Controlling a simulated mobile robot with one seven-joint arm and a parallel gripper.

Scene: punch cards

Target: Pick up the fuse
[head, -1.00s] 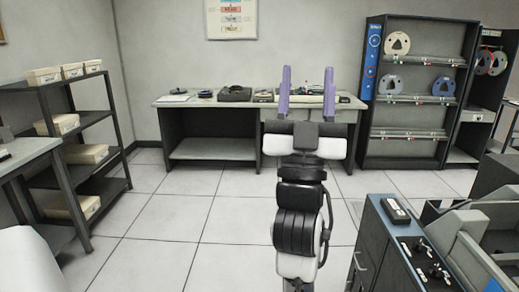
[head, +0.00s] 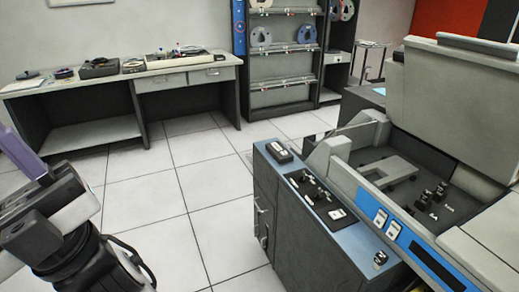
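I cannot pick out a fuse for certain. Several small dark items (head: 310,188) lie on the blue top of the grey cabinet (head: 300,235) at the right, too small to name. A dark box-like item (head: 279,152) is at that top's far end, and a small dark item (head: 380,258) is near its front end. My gripper (head: 20,152) is at the left edge of the view, far from the cabinet. One purple finger shows and the rest is cut off, so its opening is unclear.
A large grey machine (head: 345,165) with an open recess adjoins the cabinet on the right. A long table (head: 190,63) with equipment stands at the back left, beside a dark shelf rack (head: 283,85). The tiled floor (head: 170,190) between is clear.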

